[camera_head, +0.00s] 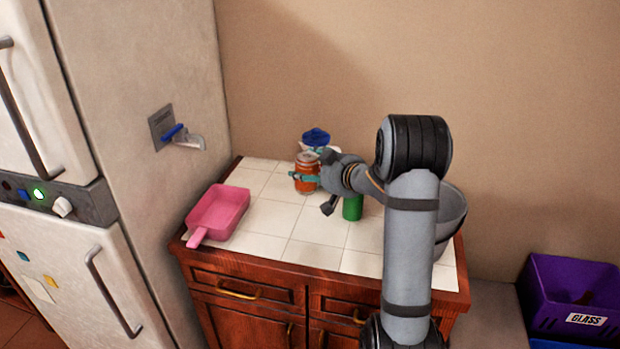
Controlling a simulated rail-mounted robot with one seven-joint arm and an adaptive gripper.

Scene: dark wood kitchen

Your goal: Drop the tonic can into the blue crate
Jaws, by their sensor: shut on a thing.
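My gripper (312,178) is above the tiled counter, with a teal finger across an orange-red can (307,168). It is shut on this can, which looks upright. No label is readable, so I cannot tell for sure that it is the tonic can. A green can-like cylinder (352,208) stands on the counter just right of the gripper, partly hidden by my arm. A blue crate edge (548,343) shows at the bottom right, below a purple crate; most of it is hidden or out of frame.
The purple crate (550,290) has a GLASS label. A pink pan (217,213) lies at the counter's left. A blue-topped item (316,138) stands behind the can. A grey bowl (452,212) is partly behind my arm. The fridge (150,90) bounds the left.

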